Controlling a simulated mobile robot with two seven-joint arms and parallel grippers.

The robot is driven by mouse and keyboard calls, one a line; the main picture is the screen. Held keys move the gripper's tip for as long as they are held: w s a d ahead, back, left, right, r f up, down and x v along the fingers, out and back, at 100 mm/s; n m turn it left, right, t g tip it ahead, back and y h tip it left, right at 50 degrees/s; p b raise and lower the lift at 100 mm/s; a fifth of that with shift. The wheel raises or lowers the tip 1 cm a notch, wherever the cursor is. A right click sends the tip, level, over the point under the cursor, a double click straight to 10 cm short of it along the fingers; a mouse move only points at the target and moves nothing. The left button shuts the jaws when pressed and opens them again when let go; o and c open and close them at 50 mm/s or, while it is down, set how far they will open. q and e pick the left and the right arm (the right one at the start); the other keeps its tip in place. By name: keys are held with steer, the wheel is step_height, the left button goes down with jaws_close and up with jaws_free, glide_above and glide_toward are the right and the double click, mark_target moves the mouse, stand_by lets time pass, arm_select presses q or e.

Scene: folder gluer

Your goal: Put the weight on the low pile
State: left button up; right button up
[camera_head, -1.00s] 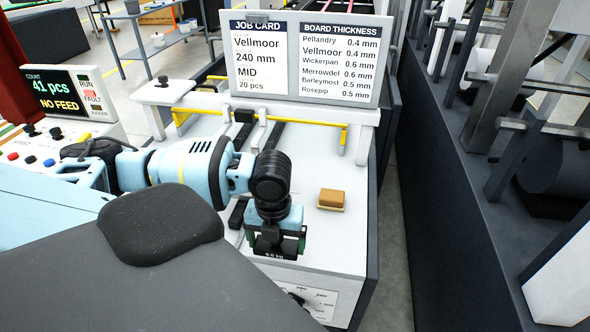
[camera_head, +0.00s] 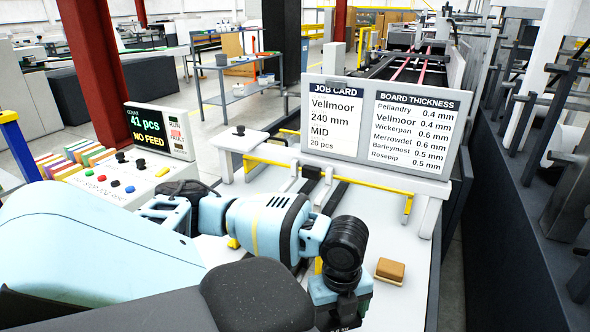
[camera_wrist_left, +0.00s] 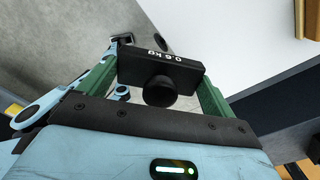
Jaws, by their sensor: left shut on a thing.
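My left gripper (camera_head: 342,312) is at the bottom of the head view, over the white machine table, with its lower part cut off by the frame edge. In the left wrist view its green fingers are shut on a black weight (camera_wrist_left: 161,66) marked 0.6 kg, with a round black knob. Only a sliver of the weight shows in the head view. I cannot single out a low pile; several coloured stacks (camera_head: 66,158) stand at the left beside the control panel. My right gripper is not in view.
A brown block (camera_head: 390,270) lies on the table right of my left gripper. A job card board (camera_head: 385,125) stands behind it, with a yellow bar (camera_head: 375,185) below. A control panel (camera_head: 130,180) and counter screen (camera_head: 158,130) are at the left. A dark machine wall borders the right.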

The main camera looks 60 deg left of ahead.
mark_target(352, 317)
arm_select(q)
steer(key=d+n, duration=0.1)
steer(key=n, duration=0.1)
steer(key=w+d+r+n, duration=0.1)
steer(key=n, duration=0.1)
steer(key=d+n, duration=0.1)
steer(key=n, duration=0.1)
steer(key=shift+w+r, duration=0.15)
steer(key=shift+r, duration=0.15)
steer(key=w+d+r+n, duration=0.2)
steer(key=d+r+n, duration=0.2)
steer(key=n, duration=1.1)
steer(key=shift+d+r+n, duration=0.2)
steer(key=shift+d+n, duration=0.2)
steer(key=shift+d, duration=0.75)
steer(key=shift+a, duration=0.1)
